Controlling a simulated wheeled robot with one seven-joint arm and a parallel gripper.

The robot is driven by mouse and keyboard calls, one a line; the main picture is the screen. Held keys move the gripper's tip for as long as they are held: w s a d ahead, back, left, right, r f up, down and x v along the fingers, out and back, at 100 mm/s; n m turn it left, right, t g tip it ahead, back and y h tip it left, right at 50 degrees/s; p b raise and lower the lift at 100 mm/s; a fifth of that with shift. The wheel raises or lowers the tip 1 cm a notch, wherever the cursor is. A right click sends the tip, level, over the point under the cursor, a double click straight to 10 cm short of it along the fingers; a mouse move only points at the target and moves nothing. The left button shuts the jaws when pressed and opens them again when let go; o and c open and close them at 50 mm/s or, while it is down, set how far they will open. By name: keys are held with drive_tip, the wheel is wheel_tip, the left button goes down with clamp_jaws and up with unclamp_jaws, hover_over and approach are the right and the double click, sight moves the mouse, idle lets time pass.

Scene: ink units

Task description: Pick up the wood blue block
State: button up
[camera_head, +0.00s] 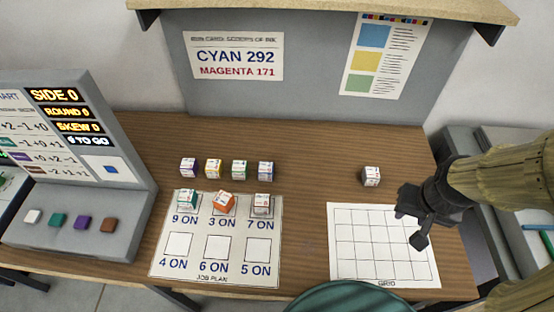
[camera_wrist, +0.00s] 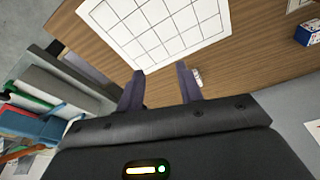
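A small block with blue sides and a printed white top (camera_head: 266,171) stands at the right end of a row at the middle of the wooden table, in the head view. A blue-sided block with a white printed face (camera_wrist: 308,34) shows at the right edge of the wrist view; I cannot tell which block it is. My gripper (camera_head: 410,227) is above the right part of the grid sheet, well to the right of the row. In the wrist view my gripper (camera_wrist: 159,72) has its two fingers apart with nothing between them.
Purple (camera_head: 188,167), yellow (camera_head: 213,168) and green (camera_head: 239,170) blocks share the row. Three blocks stand on the job plan sheet (camera_head: 201,268). A lone block (camera_head: 371,176) stands behind the grid sheet (camera_head: 384,244). A grey console (camera_head: 55,232) is at left. The table between row and lone block is clear.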

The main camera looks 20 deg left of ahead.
drive_tip(key=shift+w, duration=0.35)
drive_tip(key=shift+s+a, duration=0.1)
drive_tip(key=o, duration=0.3)
drive_tip(key=shift+s, duration=0.15)
drive_tip(key=o, duration=0.4)
drive_tip(key=w+a+f+m+g+y, duration=0.2)
drive_tip(key=w+a+f+m+y, duration=0.1)
drive_tip(key=a, duration=0.4)
drive_tip(key=w+a+f+m+g+y+p, duration=0.1)
drive_tip(key=w+a+f+m+g+y, duration=0.1)
drive_tip(key=w+a+m+y, duration=0.3)
drive_tip(key=w+a+f+m+g+y+p, duration=0.1)
drive_tip(key=w+a+f+m+g+y, duration=0.1)
drive_tip(key=w+a+m+y, duration=0.3)
drive_tip(key=shift+w+a+f+m+g, duration=0.1)
drive_tip(key=shift+w+a+f+m, duration=0.3)
drive_tip(key=shift+a, duration=0.65)
drive_tip(key=shift+w+a+f+m+g, duration=0.15)
drive_tip(key=shift+w+a, duration=0.4)
drive_tip(key=shift+a, duration=0.55)
drive_tip(key=shift+w+a+f+m+g, duration=0.1)
drive_tip(key=shift+w+a+f+m, duration=0.3)
drive_tip(key=shift+a, duration=0.65)
drive_tip(key=shift+w, duration=0.1)
